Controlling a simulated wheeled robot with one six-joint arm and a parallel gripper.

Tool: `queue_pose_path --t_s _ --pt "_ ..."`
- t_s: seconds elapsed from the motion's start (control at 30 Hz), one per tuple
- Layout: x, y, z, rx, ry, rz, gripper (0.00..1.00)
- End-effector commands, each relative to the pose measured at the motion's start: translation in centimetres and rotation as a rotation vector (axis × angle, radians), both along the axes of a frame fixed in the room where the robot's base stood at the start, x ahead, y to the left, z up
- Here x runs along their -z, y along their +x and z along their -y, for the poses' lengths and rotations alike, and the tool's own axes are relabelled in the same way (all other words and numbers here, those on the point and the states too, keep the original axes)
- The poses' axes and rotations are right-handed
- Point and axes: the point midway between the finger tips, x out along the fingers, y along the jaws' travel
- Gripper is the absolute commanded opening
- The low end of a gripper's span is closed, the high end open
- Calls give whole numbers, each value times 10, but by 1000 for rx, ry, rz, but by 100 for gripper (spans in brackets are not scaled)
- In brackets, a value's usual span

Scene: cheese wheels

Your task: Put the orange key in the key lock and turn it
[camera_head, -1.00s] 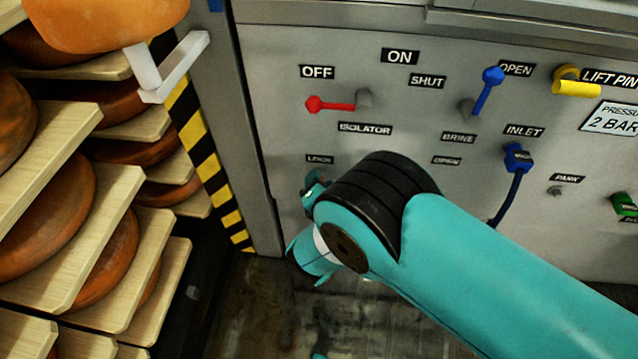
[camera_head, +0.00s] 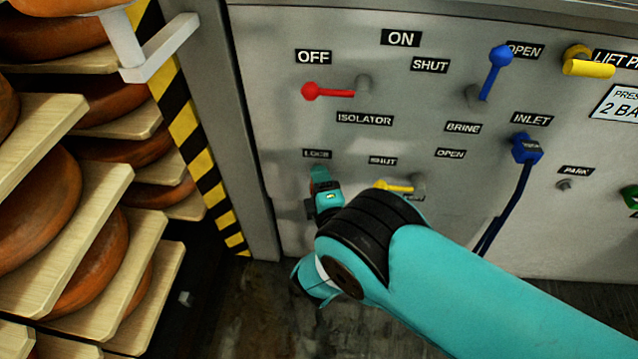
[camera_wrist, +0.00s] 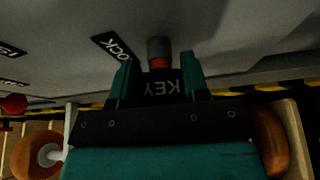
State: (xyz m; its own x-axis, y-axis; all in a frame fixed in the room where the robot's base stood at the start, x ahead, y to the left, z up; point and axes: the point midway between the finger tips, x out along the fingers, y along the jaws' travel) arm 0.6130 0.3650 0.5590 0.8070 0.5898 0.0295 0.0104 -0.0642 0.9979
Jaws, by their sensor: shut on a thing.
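My gripper (camera_wrist: 157,77) is shut on the orange key, with one teal finger on each side of its dark block lettered KEY. The key's orange part (camera_wrist: 158,63) points at the panel and meets the grey round key lock (camera_wrist: 158,47) in the wrist view. They look lined up and touching, but I cannot tell how deep the key sits. In the head view my gripper (camera_head: 322,183) is at the panel just under the LOCK label (camera_head: 317,154). There the gripper hides the lock and key.
A red isolator handle (camera_head: 328,91) is above my gripper. A yellow handle (camera_head: 395,186) is close on its right. Cheese shelves (camera_head: 100,200) and a striped post (camera_head: 192,130) stand left.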

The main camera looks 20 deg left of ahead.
Motion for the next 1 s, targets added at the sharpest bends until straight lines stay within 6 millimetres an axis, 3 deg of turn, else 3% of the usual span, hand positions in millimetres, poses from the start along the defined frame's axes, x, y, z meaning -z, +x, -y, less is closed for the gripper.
queue_pose_path --t_s 0.43,0.47,0.6,1.0 --pt "1 1 1 1 75 -21 19" --pt "1 1 1 1 74 -21 44" --pt "1 0 0 1 73 -20 72" --pt "-2 -2 0 0 72 -19 72"
